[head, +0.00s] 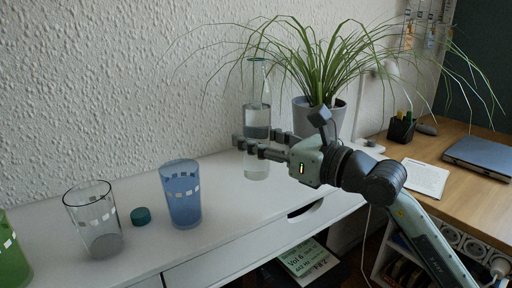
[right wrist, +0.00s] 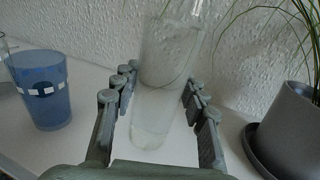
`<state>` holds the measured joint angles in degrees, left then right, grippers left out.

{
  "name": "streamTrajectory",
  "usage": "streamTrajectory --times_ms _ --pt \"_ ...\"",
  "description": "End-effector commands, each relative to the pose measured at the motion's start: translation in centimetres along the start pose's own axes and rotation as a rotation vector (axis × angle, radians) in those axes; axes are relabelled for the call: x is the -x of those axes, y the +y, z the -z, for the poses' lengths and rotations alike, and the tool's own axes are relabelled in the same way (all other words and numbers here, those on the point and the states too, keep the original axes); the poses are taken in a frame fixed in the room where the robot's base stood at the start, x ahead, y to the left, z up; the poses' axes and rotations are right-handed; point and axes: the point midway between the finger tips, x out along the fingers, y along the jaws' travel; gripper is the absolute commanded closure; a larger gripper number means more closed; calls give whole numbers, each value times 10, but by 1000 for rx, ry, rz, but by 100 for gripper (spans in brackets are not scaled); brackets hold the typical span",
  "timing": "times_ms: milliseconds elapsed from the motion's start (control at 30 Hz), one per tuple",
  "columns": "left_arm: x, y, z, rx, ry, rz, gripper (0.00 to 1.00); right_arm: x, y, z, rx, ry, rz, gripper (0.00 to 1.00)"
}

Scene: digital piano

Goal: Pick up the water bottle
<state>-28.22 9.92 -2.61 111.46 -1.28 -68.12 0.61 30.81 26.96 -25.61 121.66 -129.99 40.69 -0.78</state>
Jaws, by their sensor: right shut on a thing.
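The water bottle (head: 257,118) is clear glass with a narrow neck and stands upright near the wall, left of the plant. My right gripper (head: 240,143) comes in from the right and is shut on the middle of the bottle. In the right wrist view the bottle (right wrist: 168,60) is between the two fingers of the right gripper (right wrist: 161,76). I cannot tell whether its base touches the white surface. My left gripper is not in view.
On the white surface (head: 225,222) are a blue glass (head: 182,195), a clear glass (head: 97,225), a green glass (head: 12,255) and a small teal cap (head: 141,216). A grey plant pot (head: 330,118) stands close on the right. The wooden desk (head: 462,190) is farther right.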

Motion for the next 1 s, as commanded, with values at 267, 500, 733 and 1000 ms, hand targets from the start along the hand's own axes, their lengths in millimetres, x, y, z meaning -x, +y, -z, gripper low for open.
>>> streamTrajectory --times_ms 267,500,733,1000 --pt "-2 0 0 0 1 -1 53 0 0 -29 2 -6 -1 100" --pt "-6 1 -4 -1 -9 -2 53 0 0 -48 2 -6 0 100" --pt "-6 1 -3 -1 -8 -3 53 0 0 -60 1 -5 0 100" --pt "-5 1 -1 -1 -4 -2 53 1 1 -58 -1 -3 1 100"
